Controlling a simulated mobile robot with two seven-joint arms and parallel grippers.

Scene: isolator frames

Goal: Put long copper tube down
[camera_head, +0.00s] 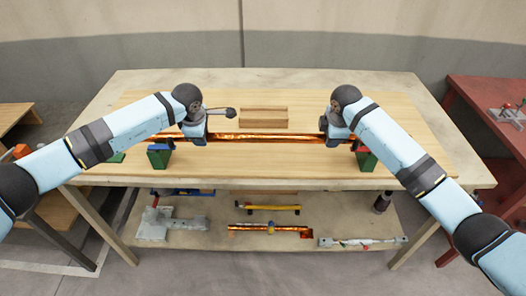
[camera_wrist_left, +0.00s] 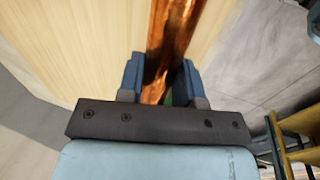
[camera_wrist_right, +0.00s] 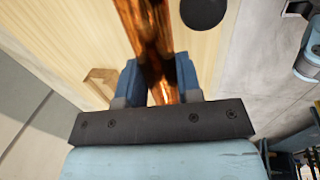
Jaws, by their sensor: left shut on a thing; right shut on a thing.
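The long copper tube (camera_head: 265,138) lies level from left to right across the front half of the table, in front of the wooden block. My left gripper (camera_head: 196,139) is shut on the tube near its left end; the left wrist view shows the tube (camera_wrist_left: 172,40) between blue fingers (camera_wrist_left: 160,85). My right gripper (camera_head: 335,139) is shut on the tube near its right end; its fingers (camera_wrist_right: 160,85) clasp the tube (camera_wrist_right: 150,35) in the right wrist view. A green-and-blue support (camera_head: 158,157) and a red-and-green support (camera_head: 366,159) stand near the ends. Contact with them cannot be told.
A wooden block (camera_head: 263,118) and a dark-knobbed tool (camera_head: 229,113) are behind the tube on the table (camera_head: 265,172). The lower shelf (camera_head: 210,243) holds a grey clamp (camera_head: 172,228), an orange-brown bar and other tools. A red table (camera_head: 480,95) stands at right. The tabletop's front middle is clear.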

